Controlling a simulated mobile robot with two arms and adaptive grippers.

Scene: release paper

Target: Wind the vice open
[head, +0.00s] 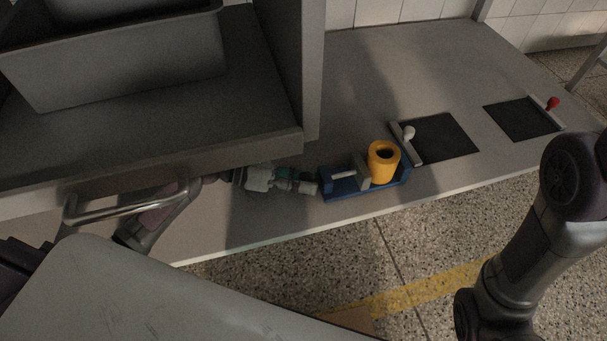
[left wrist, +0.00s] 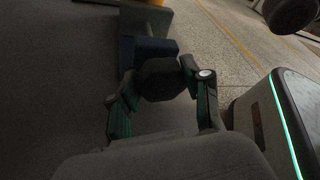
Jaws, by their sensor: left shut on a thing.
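The blue vice (head: 345,190) sits near the front edge of the bench, and its end also shows in the left wrist view (left wrist: 148,52). A yellow hollow cylinder (head: 383,168) stands upright in it, beside the grey jaw plate (head: 362,169). I cannot tell whether the jaw touches the cylinder. My left gripper (head: 309,186) is at the vice's left end. In the left wrist view my left gripper (left wrist: 158,76) is shut on a dark rounded knob (left wrist: 162,82), the vice's handle. My right gripper is out of view.
Two dark square panels (head: 442,137) (head: 522,119) lie on the bench to the right, one with a white-knobbed lever (head: 409,133), one with a red knob (head: 553,103). A grey shelf with a bin (head: 120,62) overhangs my left arm. A metal handle (head: 130,202) is below it.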

